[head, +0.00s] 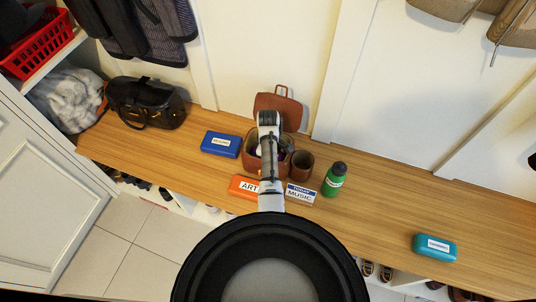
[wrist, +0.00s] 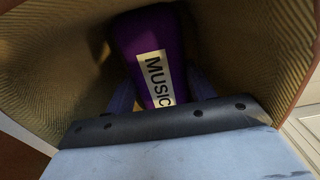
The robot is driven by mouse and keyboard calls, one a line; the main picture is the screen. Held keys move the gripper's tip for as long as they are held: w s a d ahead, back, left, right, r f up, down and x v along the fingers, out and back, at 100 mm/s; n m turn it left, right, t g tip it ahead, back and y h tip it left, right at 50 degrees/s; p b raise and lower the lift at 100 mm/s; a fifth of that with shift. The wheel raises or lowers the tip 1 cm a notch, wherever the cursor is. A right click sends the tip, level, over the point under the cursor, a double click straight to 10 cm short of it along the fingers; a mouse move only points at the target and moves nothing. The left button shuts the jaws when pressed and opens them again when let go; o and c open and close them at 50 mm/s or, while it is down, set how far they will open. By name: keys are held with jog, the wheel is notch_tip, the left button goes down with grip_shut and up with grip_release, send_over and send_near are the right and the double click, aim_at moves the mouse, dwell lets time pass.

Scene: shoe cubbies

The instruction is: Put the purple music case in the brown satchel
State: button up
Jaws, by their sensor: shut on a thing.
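The purple music case (wrist: 145,45) fills the middle of the wrist view, with a "MUSIC" label on it. My gripper (wrist: 161,92) is shut on it, one finger on each side. The tan woven lining of the brown satchel (wrist: 245,45) surrounds the case and the fingers, so both are inside its opening. In the head view the satchel (head: 289,108) stands on the wooden bench with its flap up at the back. My arm covers much of its opening there. The case's far end and the satchel floor are too dark to judge contact.
On the bench (head: 370,205) are a blue case (head: 221,144), an orange "ART" case (head: 241,187), a "MUSIC" sign (head: 300,194), a brown cup (head: 302,165), a green bottle (head: 334,180), a teal case (head: 435,247) and a black bag (head: 146,103).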

jog(key=shift+f+b, duration=0.45)
jog(key=shift+f, duration=0.35)
jog(key=o, duration=1.2)
jog(key=shift+c, duration=0.2)
notch_tip(320, 180, up, 14)
jog(key=shift+f, duration=0.1)
